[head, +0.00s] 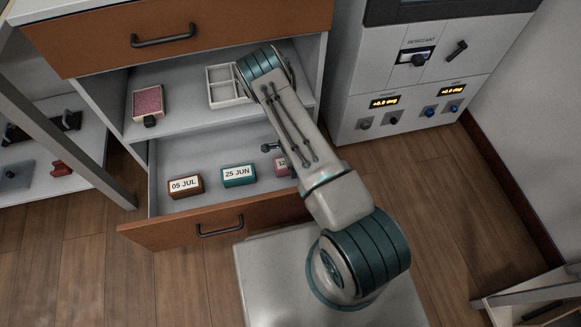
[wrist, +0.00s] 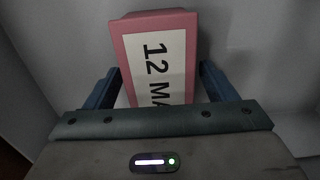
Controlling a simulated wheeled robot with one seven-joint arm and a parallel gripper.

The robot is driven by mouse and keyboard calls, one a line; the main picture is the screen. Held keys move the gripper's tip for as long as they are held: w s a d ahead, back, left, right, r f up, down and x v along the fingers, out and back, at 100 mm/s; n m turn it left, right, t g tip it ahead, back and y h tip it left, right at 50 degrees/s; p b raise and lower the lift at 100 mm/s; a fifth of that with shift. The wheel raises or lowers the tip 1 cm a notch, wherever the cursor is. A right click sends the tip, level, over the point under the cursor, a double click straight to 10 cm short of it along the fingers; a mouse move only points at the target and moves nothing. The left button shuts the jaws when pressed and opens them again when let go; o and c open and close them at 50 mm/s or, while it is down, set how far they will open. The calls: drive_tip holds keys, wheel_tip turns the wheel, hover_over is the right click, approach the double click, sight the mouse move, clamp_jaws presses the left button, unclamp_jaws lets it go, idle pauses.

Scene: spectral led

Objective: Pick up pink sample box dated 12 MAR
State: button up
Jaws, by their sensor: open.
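The pink sample box (wrist: 185,22) shows large in the wrist view, with a white label reading "12 MA" and the rest cut off by my gripper's body. In the head view the pink box (head: 279,168) sits in the open drawer, mostly hidden behind my arm. My gripper (wrist: 158,88) is open, with one blue finger on each side of the box's lower part. A gap shows at the left finger; whether the right finger touches is hard to tell. In the head view the fingers are mostly hidden by my arm.
The open drawer (head: 215,222) also holds a brown box (head: 185,187) labelled 05 JUL and a teal box (head: 238,175) labelled 25 JUN, left of the pink one. The shelf above carries a white divided tray (head: 222,88) and a pink-topped case (head: 148,102).

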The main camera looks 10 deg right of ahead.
drive_tip(key=shift+f, duration=0.55)
drive_tip(key=shift+r, duration=0.15)
drive_tip(key=c, duration=1.2)
drive_tip(key=shift+c, duration=0.2)
